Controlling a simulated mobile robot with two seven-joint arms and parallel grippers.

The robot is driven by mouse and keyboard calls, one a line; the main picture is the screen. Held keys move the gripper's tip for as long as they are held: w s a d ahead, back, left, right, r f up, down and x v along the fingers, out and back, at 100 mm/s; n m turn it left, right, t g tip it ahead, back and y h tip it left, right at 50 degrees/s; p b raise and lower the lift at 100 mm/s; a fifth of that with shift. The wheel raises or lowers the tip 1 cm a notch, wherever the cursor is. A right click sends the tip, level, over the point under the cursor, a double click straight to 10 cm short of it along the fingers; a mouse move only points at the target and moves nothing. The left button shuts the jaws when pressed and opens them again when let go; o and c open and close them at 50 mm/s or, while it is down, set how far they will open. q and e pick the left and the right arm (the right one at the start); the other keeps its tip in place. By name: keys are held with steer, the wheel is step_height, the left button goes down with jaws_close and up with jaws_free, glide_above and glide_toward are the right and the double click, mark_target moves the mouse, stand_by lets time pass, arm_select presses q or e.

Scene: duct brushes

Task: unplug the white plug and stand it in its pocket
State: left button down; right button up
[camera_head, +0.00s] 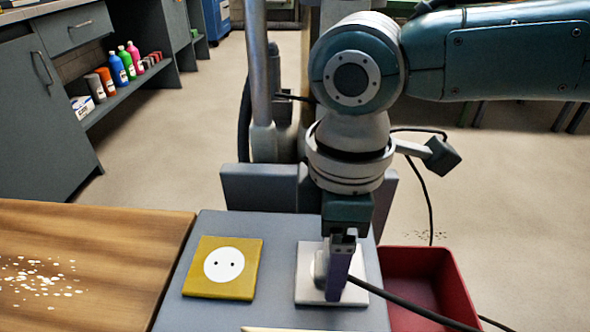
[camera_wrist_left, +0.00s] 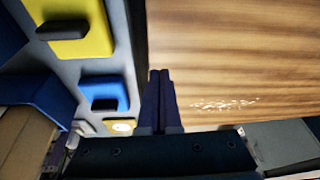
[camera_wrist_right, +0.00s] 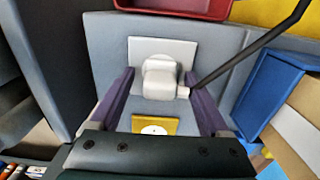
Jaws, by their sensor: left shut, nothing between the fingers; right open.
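The white plug (camera_wrist_right: 160,82) sits on a white socket plate (camera_wrist_right: 150,47), and a black cable leaves its side. In the head view the plate (camera_head: 306,288) also shows, with the plug partly hidden behind my right gripper (camera_head: 339,292). My right gripper (camera_wrist_right: 160,78) points down with its fingers open on either side of the plug; I cannot tell whether they touch it. My left gripper (camera_wrist_left: 160,75) is shut and empty, above the wooden tabletop, and out of the head view. I cannot tell which container holds the plug's pocket.
A yellow plate with an empty white socket (camera_head: 223,265) lies left of the white plate. A red tray (camera_head: 420,256) stands to the right, the cable (camera_head: 410,306) running across it. The wooden tabletop (camera_head: 110,230) has white specks. The left wrist view shows a blue plate (camera_wrist_left: 103,90) bearing a black block.

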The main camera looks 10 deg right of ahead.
arm_select(q)
steer(key=shift+d+r, duration=0.1)
steer(key=shift+r, duration=0.05)
arm_select(e)
steer(key=shift+c, duration=0.7)
jaws_close()
arm_select(q)
steer(key=shift+r, duration=0.1)
arm_select(e)
steer(key=shift+r, duration=0.15)
